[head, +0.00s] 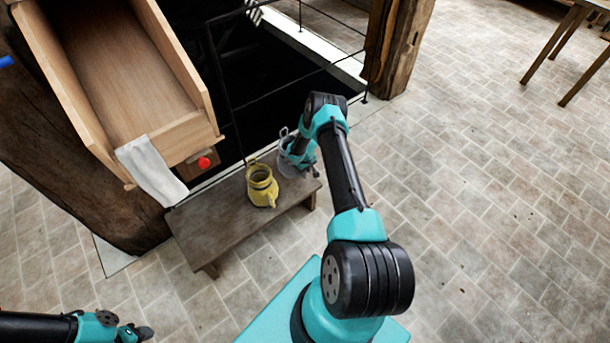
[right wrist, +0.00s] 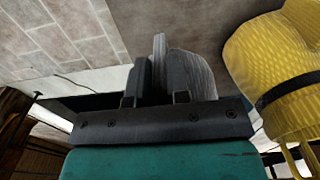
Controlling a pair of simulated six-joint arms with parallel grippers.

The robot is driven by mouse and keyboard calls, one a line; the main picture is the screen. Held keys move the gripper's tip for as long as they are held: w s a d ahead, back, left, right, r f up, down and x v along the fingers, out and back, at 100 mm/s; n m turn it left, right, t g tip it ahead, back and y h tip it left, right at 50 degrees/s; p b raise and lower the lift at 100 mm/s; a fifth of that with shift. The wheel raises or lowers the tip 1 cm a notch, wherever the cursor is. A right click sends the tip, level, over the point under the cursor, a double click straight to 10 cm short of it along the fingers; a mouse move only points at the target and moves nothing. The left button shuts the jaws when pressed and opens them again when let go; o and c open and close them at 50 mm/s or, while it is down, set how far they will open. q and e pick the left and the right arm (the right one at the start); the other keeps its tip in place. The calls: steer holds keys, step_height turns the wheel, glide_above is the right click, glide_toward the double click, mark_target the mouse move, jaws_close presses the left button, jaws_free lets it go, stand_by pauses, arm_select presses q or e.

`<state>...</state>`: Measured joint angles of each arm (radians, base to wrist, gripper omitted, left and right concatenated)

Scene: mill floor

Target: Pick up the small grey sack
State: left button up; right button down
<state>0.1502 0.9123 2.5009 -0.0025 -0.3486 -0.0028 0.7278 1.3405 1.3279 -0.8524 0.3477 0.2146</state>
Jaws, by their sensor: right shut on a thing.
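The small grey sack (head: 286,165) is at the far right end of the low wooden bench (head: 222,222), partly hidden by my right gripper. My right gripper (head: 308,170) is shut on it. In the right wrist view, the grey sack (right wrist: 194,74) shows as a grey, streaked surface at the fingers (right wrist: 155,85). I cannot tell whether it still touches the bench. My left gripper (head: 138,332) is low at the left edge, away from the bench, and its jaws are too small to read.
A yellow sack (head: 262,187) with a dark band stands on the bench beside the grey one; it is close at the right in the right wrist view (right wrist: 280,75). A wooden chute (head: 185,138) with a white cloth (head: 150,170) hangs over the bench's left. Behind is a railed dark opening.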

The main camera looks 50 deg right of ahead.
steer(key=shift+r, duration=1.8)
